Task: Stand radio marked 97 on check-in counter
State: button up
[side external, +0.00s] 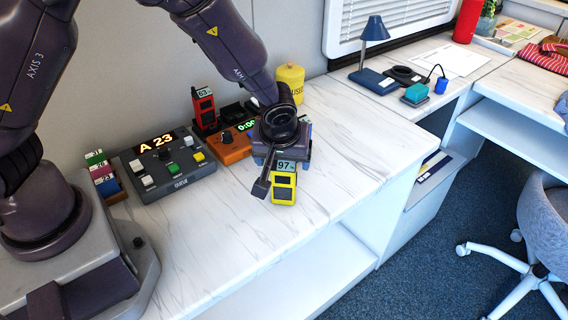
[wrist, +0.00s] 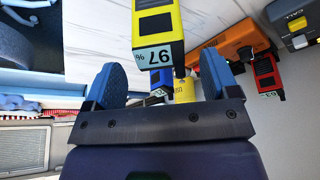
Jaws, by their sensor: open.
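The yellow radio marked 97 (side external: 284,188) is upright on the white marble-look counter (side external: 350,160), near its middle. Its display end with the 97 faces up toward my gripper. The radio also shows large at the top of the wrist view (wrist: 155,25). My gripper (side external: 280,172) is over the radio, pointing down. In the wrist view my gripper (wrist: 160,78) is open, its blue-padded fingers wide apart with the radio's display end in line with the gap between them. I cannot tell whether either finger touches the radio. Part of its back is hidden in the side view.
A red radio marked 63 (side external: 203,107), an orange timer (side external: 233,145), a grey queue box (side external: 168,165) and a yellow canister (side external: 290,82) stand behind. A blue item (wrist: 160,79) is near the canister. A desk with a blue lamp (side external: 374,50) is right. The counter's front is clear.

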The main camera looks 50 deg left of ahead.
jog(key=v, duration=0.8)
jog(key=s+a+r+m+t+h, duration=0.1)
jog(key=s+a+r+m, duration=0.3)
jog(key=s+r, duration=0.4)
jog(key=s+a+r+m+t+h, duration=0.1)
jog(key=s+a+r+m+h, duration=0.1)
jog(key=s+r+m, duration=0.3)
jog(key=s+a+r, duration=0.1)
jog(key=s+r, duration=0.2)
jog(key=s, duration=0.1)
jog(key=shift+s+a+r, duration=0.25)
jog(key=shift+s+a, duration=0.1)
jog(key=shift+a, duration=0.05)
